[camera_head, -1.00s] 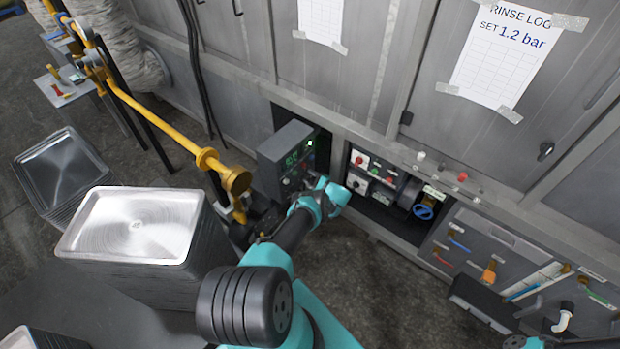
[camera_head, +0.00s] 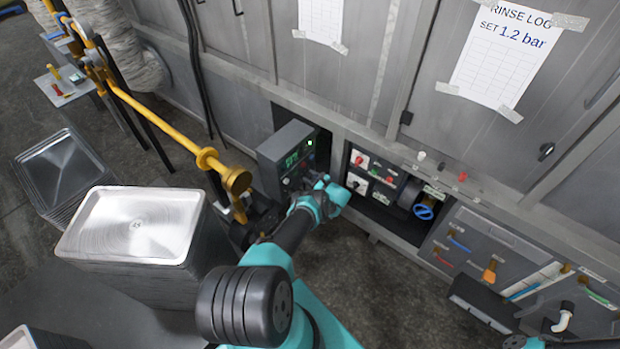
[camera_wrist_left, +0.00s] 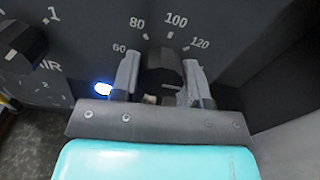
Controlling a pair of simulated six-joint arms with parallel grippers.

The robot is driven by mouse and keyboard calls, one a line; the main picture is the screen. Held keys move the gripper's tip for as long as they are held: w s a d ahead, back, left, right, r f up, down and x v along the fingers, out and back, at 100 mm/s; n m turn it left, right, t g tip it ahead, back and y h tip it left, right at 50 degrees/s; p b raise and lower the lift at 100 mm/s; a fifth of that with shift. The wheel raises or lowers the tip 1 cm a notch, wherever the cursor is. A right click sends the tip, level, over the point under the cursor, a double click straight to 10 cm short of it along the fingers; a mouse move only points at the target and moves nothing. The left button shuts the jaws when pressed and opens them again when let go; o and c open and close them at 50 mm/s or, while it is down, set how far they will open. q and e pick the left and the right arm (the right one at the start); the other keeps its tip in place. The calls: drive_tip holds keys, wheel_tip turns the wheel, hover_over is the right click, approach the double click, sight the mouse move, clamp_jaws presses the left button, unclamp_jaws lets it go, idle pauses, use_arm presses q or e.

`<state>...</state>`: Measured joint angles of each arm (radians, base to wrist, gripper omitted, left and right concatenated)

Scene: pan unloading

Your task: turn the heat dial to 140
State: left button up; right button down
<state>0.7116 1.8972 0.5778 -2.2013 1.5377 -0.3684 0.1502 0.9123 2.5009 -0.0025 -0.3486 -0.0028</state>
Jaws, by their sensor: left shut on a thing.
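The heat dial is a black round knob (camera_wrist_left: 162,70) on a dark panel (camera_wrist_left: 70,50), with 60, 80, 100 and 120 printed around it. A short pale line on the knob points right, below the 120; the 140 mark is not visible. My left gripper (camera_wrist_left: 161,85) is shut on the knob, with one grey finger on each side. In the head view the left gripper (camera_head: 322,186) is at the grey control box (camera_head: 275,155), which has a lit green display (camera_head: 294,157) too small to read. The dial is hidden there by my arm.
A second black knob (camera_wrist_left: 20,45) and a glowing blue-white light (camera_wrist_left: 103,88) are left of the dial. A tray stack (camera_head: 135,225) stands left of my arm. A yellow pipe (camera_head: 165,125) runs beside the box.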

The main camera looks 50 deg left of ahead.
idle(0.4)
use_arm(q)
drive_tip(key=o, duration=0.9)
drive_tip(key=shift+d, duration=0.1)
drive_tip(key=w+d, duration=0.1)
drive_tip(key=d, duration=0.4)
drive_tip(key=w+d, duration=0.1)
drive_tip(key=d, duration=1.1)
drive_tip(key=shift+w, duration=0.4)
